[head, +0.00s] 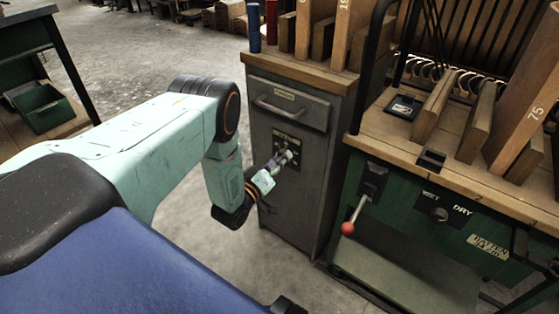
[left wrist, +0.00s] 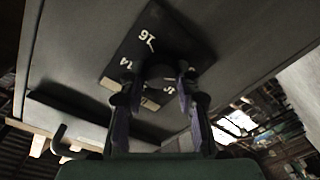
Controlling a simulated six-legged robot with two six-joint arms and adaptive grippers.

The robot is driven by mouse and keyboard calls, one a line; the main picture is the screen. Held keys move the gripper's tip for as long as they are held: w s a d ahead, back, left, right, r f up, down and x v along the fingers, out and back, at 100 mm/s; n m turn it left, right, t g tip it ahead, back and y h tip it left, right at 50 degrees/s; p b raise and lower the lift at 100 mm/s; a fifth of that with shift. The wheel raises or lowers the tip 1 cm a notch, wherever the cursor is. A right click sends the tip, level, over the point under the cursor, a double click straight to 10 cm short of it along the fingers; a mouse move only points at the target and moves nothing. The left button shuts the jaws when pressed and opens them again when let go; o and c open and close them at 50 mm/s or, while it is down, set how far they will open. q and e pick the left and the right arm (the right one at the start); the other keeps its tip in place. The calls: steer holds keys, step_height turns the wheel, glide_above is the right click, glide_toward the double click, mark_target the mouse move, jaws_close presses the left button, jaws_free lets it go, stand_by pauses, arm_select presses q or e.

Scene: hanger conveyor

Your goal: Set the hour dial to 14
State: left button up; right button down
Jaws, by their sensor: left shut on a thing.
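The hour dial (head: 289,141) is a dark plate on the front of the grey cabinet, below the drawer. In the left wrist view the dial plate (left wrist: 185,30) appears tilted, with white marks that look like 16, 14 and 12 around a dark round knob (left wrist: 160,72). My left gripper (head: 285,158) reaches the dial from the left in the head view. In the left wrist view its fingers (left wrist: 157,88) stand on both sides of the knob, shut on it. The knob's pointer is hidden or too dark to read. My right gripper is not in view.
The grey cabinet (head: 275,200) has a drawer handle (head: 275,108) above the dial. To its right stands a green machine with a red-tipped lever (head: 347,228) and a WET/DRY switch (head: 438,214). Wooden boards stand on top.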

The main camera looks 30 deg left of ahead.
arm_select(q)
steer(key=shift+c, duration=0.7)
steer(key=shift+m, duration=0.3)
steer(key=n+h+p, duration=0.1)
steer(key=n+p, duration=0.2)
steer(key=n, duration=0.8)
steer(key=n+p, duration=0.3)
steer(key=n, duration=0.9)
steer(key=n+h+p, duration=0.1)
steer(key=n+p, duration=0.2)
steer(key=n, duration=0.9)
steer(key=shift+a+r+h, duration=0.1)
steer(key=shift+a+h, duration=0.2)
